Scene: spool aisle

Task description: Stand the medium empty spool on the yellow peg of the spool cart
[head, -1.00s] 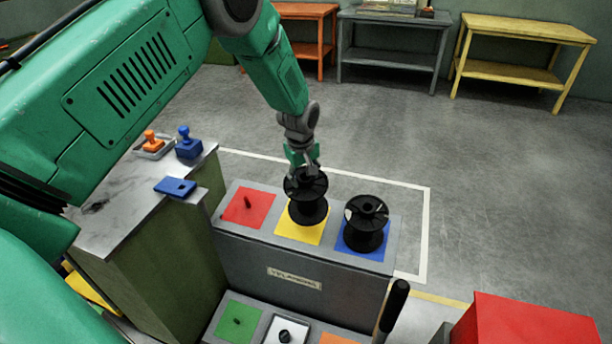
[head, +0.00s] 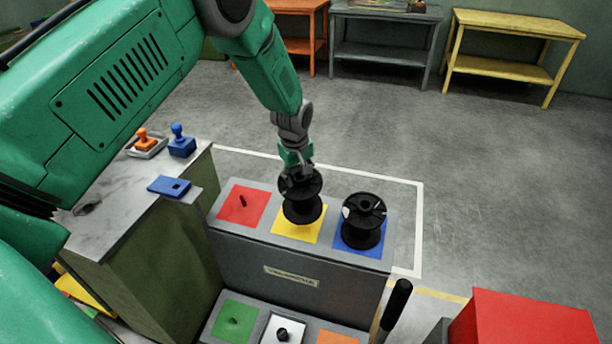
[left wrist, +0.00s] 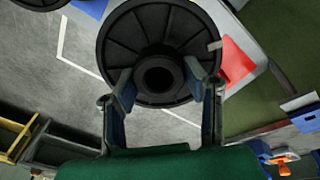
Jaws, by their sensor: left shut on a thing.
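The spool cart (head: 258,256) has red, yellow and blue squares on its top deck. My left gripper (head: 297,172) is shut on a black empty spool (head: 303,208), holding it upright by its top hub. The spool is over the yellow square (head: 282,228), and its body hides the yellow peg. I cannot tell whether its lower flange touches the deck. In the left wrist view the gripper (left wrist: 162,88) has its fingers on either side of the spool's hub, over the round ribbed flange (left wrist: 130,40). My right gripper is not in view.
Another black spool (head: 363,222) stands on the blue square, close to the right. The red square (head: 241,204) has a bare peg. A grey-topped cabinet (head: 110,205) with stamps stands left. A black handle (head: 397,303) rises at the cart's front right, near a red box (head: 525,320).

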